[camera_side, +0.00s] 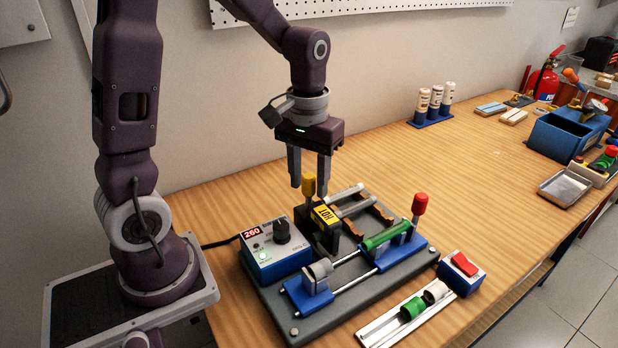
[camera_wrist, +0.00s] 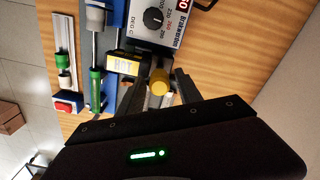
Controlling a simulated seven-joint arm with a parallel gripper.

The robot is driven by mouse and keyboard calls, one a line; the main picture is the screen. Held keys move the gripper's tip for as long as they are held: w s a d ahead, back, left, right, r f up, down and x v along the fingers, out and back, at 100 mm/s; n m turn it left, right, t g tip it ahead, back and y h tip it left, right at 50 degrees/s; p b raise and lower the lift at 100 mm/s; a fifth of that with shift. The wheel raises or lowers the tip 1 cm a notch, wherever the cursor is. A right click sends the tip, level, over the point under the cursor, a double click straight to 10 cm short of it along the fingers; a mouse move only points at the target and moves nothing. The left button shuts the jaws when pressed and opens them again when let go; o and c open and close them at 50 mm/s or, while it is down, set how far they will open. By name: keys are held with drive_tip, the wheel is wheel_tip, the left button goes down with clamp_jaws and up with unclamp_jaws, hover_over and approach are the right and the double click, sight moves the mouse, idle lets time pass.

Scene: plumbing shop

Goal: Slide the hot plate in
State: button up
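The hot plate (camera_side: 324,217) is a black block with a yellow HOT label and an upright yellow handle knob (camera_side: 309,186). It stands on the back side of the grey welding jig, behind the two rods. It also shows in the wrist view (camera_wrist: 123,66), with its yellow knob (camera_wrist: 159,82). My gripper (camera_side: 309,190) is open, pointing down, with the knob between its fingers. Gaps show on both sides of the knob in the wrist view (camera_wrist: 155,80). A grey fitting (camera_side: 319,270) sits in the left blue clamp and a green pipe (camera_side: 387,235) in the right one.
A blue control box (camera_side: 275,250) reading 260 stands left of the hot plate. A red-knobbed lever (camera_side: 420,203) rises at the right. A red switch box (camera_side: 462,270) and a white rail (camera_side: 395,318) lie in front.

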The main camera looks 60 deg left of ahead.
clamp_jaws()
idle(1.2)
